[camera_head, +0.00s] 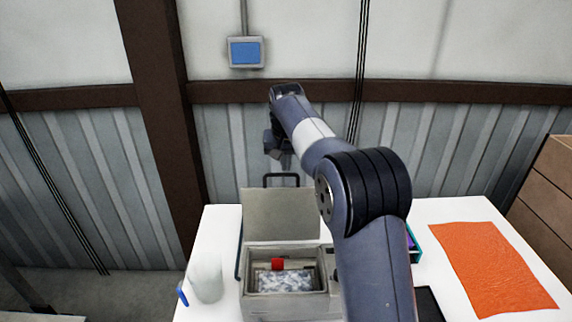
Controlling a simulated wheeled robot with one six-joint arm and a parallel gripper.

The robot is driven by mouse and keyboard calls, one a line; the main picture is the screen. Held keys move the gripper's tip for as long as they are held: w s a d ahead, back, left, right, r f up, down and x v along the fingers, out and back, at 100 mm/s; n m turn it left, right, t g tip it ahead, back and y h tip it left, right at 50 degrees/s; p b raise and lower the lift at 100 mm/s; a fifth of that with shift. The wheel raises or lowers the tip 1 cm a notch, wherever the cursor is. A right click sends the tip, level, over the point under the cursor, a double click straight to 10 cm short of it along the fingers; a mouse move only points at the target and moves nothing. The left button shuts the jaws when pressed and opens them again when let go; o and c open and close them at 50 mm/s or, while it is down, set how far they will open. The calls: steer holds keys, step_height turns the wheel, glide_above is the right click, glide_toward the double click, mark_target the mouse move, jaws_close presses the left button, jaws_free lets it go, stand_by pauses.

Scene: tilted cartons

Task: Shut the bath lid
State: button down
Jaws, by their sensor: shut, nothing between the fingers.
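A dark loop handle (281,177) shows at the lid's top edge. My gripper (272,152) is shut and empty, above and slightly left of the handle in the picture. The fingertips are small and dark, and my arm hides part of the box's right side.
A pale translucent cylinder (206,278) and a blue item (182,293) stand left of the box. An orange cloth (490,268) lies on the white table (432,212) at right. A teal-edged tray (414,244) is partly behind my arm. Brown cartons (545,195) stand far right.

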steer(key=shift+s, duration=0.7)
steer(key=shift+s+d+b, duration=0.1)
steer(key=shift+b, duration=0.2)
